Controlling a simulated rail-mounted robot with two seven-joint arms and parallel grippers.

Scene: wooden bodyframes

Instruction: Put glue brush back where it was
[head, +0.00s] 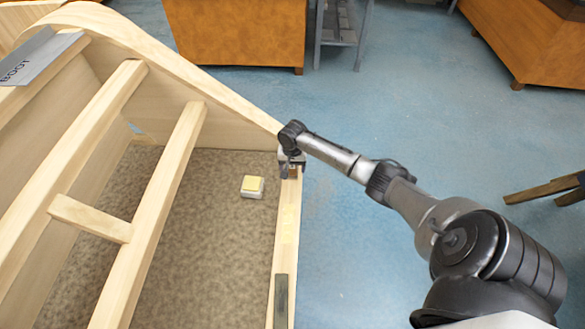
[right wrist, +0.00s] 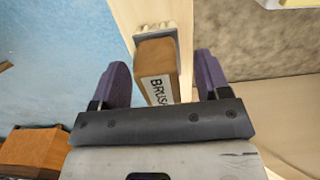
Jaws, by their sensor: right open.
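The glue brush (right wrist: 158,75) has a brown wooden handle with a white label reading "BRUS…", a grey metal band and pale bristles. In the right wrist view it lies along the pale wooden rail (right wrist: 130,18) of the bodyframe, between my gripper's fingers. My right gripper (right wrist: 160,85) is open, its purple fingers on either side of the handle with gaps showing. In the head view my right gripper (head: 290,168) is at the top of the frame's right-hand rail (head: 287,225), and the brush is mostly hidden there. My left gripper is out of view.
A small white block with a yellow top (head: 252,186) sits on the brown carpeted floor (head: 215,240) inside the frame. A dark strip (head: 281,300) lies on the rail nearer me. A grey "BOOT" plate (head: 35,55) is at upper left.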

